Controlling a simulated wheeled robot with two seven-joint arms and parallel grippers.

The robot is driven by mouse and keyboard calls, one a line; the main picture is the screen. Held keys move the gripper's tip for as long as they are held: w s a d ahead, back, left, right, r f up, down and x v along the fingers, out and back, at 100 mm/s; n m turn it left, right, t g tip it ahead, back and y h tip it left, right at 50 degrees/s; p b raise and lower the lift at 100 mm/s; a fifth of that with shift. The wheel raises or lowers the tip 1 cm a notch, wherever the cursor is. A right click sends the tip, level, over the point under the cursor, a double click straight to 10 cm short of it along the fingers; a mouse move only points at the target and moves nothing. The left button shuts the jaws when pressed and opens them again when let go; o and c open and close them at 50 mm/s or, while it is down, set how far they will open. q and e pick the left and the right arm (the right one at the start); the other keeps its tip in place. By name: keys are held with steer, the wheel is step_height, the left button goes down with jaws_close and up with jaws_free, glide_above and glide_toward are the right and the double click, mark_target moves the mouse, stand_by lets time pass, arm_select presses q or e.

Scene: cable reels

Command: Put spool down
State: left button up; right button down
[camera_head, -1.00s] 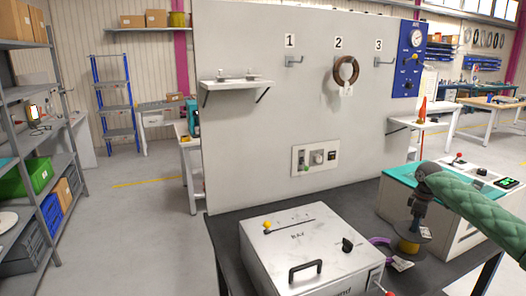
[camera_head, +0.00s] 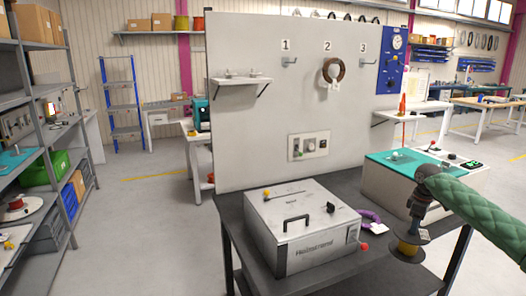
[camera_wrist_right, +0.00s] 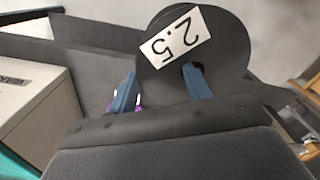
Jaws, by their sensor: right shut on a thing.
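My right gripper (camera_head: 413,228) comes in from the right on a green padded arm. It is shut on a small spool (camera_head: 408,248) with dark round flanges and a yellow-orange core. In the right wrist view, the spool's black flange (camera_wrist_right: 225,55) carries a white "2.5" label, upside down, and the blue-grey fingers (camera_wrist_right: 160,88) reach to it. In the head view, the spool overlaps the front right edge of the dark table (camera_head: 345,262). It looks held up, but its exact height is unclear. My left gripper is out of view.
A white metal box (camera_head: 300,230) with a black handle stands on the table. A purple coil (camera_head: 371,217) with a white tag lies beside it. A teal-topped machine (camera_head: 395,180) stands behind my gripper. The board (camera_head: 240,130) has numbered hooks; a brown coil (camera_head: 334,84) hangs on hook 2.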

mark_target(409, 229)
steer(key=a+f, duration=0.1)
steer(key=s+a, duration=0.1)
steer(key=shift+a+f+m, duration=0.4)
steer(key=s+a+f+m, duration=0.3)
steer(key=s+a, duration=0.5)
steer(key=a, duration=0.2)
steer(key=s+a+f+m, duration=0.3)
steer(key=s+a, duration=0.4)
steer(key=a, duration=0.3)
steer(key=s+a+f+m, duration=0.2)
steer(key=s+a+f, duration=0.1)
steer(key=s+a, duration=0.5)
steer(key=a, duration=0.3)
steer(key=shift+s+m, duration=0.3)
steer(key=shift+m, duration=0.1)
steer(key=shift+a+r, duration=0.1)
steer(key=shift+a, duration=0.05)
steer(key=shift+s+f, duration=0.1)
steer(key=shift+f, duration=0.1)
